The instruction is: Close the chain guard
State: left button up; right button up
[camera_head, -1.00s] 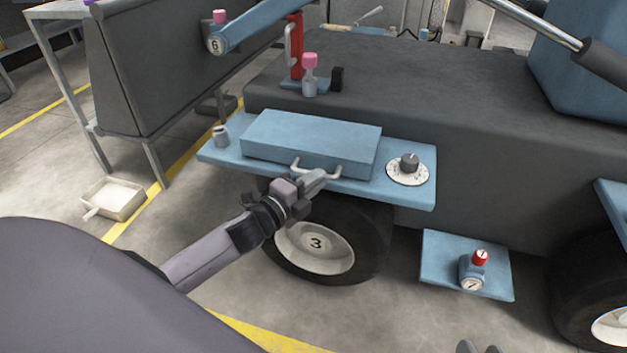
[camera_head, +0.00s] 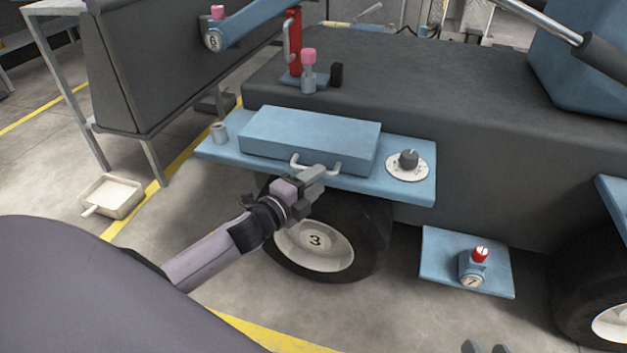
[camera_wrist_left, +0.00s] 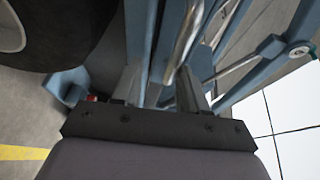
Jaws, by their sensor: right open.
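The chain guard appears to be the blue box-shaped cover (camera_head: 312,138) on a blue shelf (camera_head: 415,188) above the wheel; whether it is fully closed I cannot tell. A pale U-shaped handle (camera_head: 334,168) sits on its front face. My left gripper (camera_head: 316,174) is at this handle, hiding part of it. In the left wrist view, the left gripper's two fingers (camera_wrist_left: 158,92) stand apart, with the metal handle (camera_wrist_left: 186,42) between or just beyond them; contact is unclear. My right gripper (camera_head: 486,348) shows only its fingertips at the bottom edge, apart and empty.
A wheel (camera_head: 325,240) is below. A lower blue shelf (camera_head: 440,262) carries a red-capped gauge (camera_head: 474,268). A pale tray (camera_head: 110,196) lies on the floor.

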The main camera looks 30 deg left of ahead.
dwell(0.3)
pick_arm(q)
jog(key=s+a+p, duration=0.1)
jog(key=s+p, duration=0.1)
jog(key=s, duration=0.5)
jog(key=shift+r, duration=0.3)
pick_arm(e)
jog(key=shift+s+a+g, duration=0.1)
jog(key=shift+a+g, duration=0.1)
jog(key=shift+g, duration=0.1)
pick_arm(q)
jog(key=shift+a, duration=0.1)
